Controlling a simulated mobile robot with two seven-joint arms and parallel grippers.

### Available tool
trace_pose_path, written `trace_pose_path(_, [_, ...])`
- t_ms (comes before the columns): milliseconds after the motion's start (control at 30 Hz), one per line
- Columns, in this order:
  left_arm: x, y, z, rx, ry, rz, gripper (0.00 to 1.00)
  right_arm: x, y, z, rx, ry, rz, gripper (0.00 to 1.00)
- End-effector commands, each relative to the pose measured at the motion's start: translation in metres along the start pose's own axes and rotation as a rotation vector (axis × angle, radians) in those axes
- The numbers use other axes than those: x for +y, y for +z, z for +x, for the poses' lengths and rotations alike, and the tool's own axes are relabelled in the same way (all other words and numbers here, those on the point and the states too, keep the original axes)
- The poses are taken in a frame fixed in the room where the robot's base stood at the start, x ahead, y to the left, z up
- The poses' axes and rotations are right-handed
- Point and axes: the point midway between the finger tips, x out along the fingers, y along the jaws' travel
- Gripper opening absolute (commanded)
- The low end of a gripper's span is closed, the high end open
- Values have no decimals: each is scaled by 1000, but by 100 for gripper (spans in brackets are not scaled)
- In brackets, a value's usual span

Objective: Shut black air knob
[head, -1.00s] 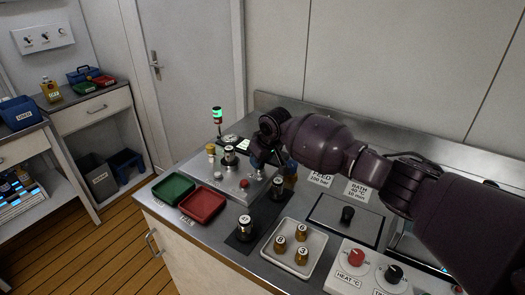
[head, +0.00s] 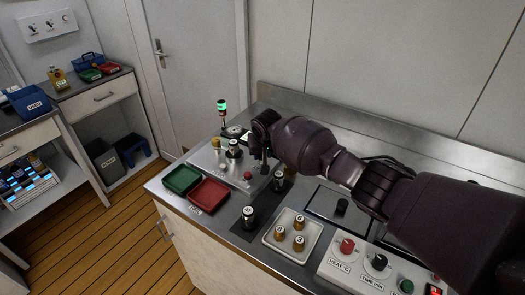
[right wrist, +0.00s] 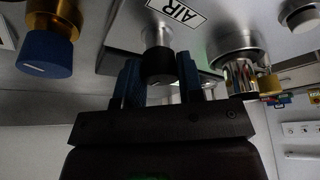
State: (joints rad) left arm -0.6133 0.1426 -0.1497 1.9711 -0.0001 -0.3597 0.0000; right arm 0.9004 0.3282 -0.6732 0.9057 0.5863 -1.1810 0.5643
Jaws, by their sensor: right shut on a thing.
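The black air knob (right wrist: 158,66) sits below the AIR label (right wrist: 176,10) in the right wrist view, on a metal stem. My right gripper (right wrist: 160,80) has one blue-padded finger on each side of the knob and is shut on it. In the head view my right gripper (head: 262,158) reaches down at the right side of the metal fill panel (head: 212,170) and hides the knob. My left gripper is not in view.
A blue knob on a brass stem (right wrist: 47,52) is close by in the right wrist view. A red button (head: 248,175) and a capped cylinder (head: 234,150) are on the panel. Green (head: 181,179) and red (head: 208,193) trays and a vial tray (head: 268,241) stand nearby.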

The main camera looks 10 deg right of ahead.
Motion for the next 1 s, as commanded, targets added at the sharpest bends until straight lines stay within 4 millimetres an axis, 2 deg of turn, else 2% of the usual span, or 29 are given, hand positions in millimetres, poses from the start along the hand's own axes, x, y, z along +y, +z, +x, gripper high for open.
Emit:
trace_pose_path(267, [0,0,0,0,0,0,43,0,1,1,-3,0,2,11])
trace_pose_path(300, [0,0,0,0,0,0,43,0,1,1,-3,0,2,38])
trace_pose_path(467, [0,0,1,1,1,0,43,0,1,0,-2,0,1,60])
trace_pose_path(800, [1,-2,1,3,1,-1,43,0,0,-2,0,0,1,60])
trace_pose_path(1000, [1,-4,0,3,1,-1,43,0,-1,-19,1,-1,0,60])
